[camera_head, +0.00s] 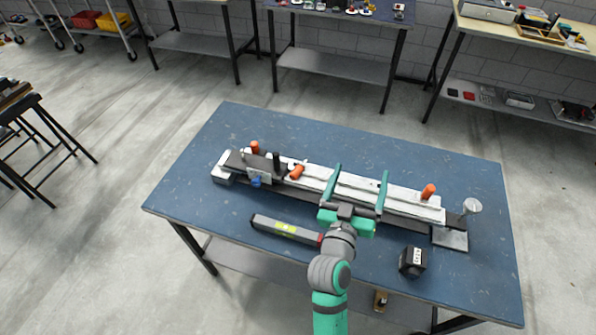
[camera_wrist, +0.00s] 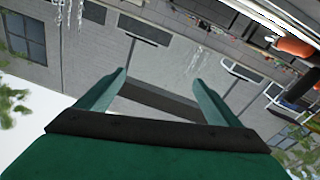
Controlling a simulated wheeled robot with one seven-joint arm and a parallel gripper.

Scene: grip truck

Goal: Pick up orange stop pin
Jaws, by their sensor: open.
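Three orange pins show in the head view on a long white and grey rail fixture (camera_head: 400,203). One orange pin (camera_head: 255,147) stands at its left end. A second orange pin (camera_head: 296,171) leans beside a black post. A third orange pin (camera_head: 428,191) is near the right end. My gripper (camera_head: 361,170) is open, with its green fingers over the middle of the fixture, apart from all three pins. In the wrist view my gripper (camera_wrist: 160,77) has nothing between its fingers. An orange cylinder (camera_wrist: 294,47) shows at the right edge there, partly cut off.
A blue table (camera_head: 190,190) bears the fixture. A grey bar with a yellow label (camera_head: 287,229) lies in front, and a black block (camera_head: 412,262) sits at front right. A clear cup-like piece (camera_head: 472,206) is at the fixture's right end. The table's far side is clear.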

